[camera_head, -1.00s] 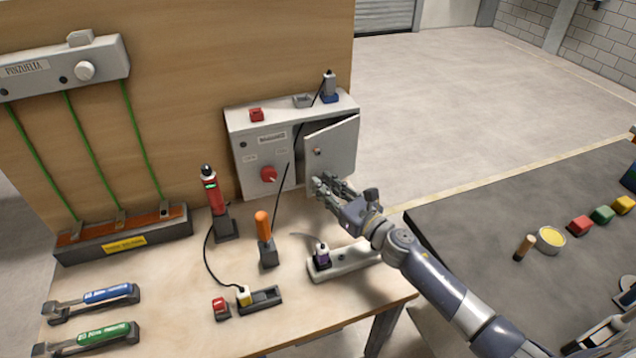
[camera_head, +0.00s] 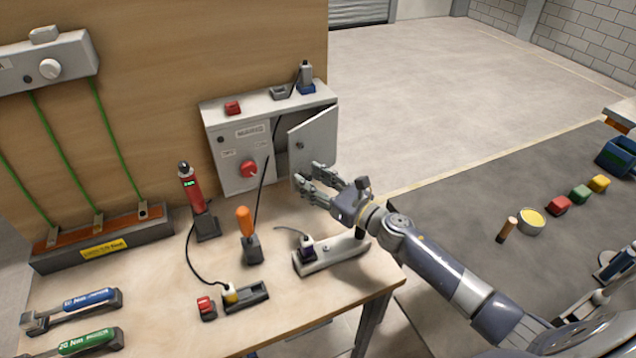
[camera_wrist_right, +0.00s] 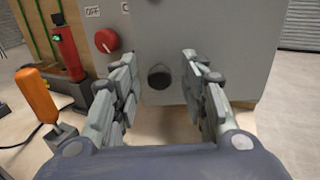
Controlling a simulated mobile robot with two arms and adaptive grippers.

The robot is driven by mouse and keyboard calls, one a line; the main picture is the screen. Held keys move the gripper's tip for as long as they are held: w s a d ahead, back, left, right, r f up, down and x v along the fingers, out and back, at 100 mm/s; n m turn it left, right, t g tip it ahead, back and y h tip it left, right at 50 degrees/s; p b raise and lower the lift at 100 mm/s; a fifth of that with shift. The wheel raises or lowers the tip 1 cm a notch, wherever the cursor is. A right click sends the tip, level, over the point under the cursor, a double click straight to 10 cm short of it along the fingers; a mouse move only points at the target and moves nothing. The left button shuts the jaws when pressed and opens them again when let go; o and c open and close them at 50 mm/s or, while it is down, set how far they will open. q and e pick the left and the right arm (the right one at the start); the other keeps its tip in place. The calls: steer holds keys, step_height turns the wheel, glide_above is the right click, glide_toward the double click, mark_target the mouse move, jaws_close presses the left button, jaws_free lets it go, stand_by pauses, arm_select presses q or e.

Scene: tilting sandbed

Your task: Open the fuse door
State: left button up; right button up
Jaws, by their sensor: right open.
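The fuse door (camera_head: 318,135) is the grey door at the right of the grey cabinet (camera_head: 225,150). It stands ajar, its left edge out from the front with a dark gap behind. A dark round knob (camera_head: 299,146) sits on its face. My right gripper (camera_head: 308,175) is open and empty, in front of the door's lower part. In the right wrist view, the black knob (camera_wrist_right: 160,77) shows between the two spread fingers, with neither finger touching it. The cabinet's inside is mostly hidden. My left gripper is not in view.
A red rotary switch (camera_head: 249,168) is left of the door. An orange-handled tool (camera_head: 246,222) and a red device (camera_head: 190,188) stand on the bench. A pale holder (camera_head: 325,258) with a dark plug lies below my right gripper. Bare floor lies right of the cabinet.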

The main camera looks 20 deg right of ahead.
steer(key=v, duration=1.2)
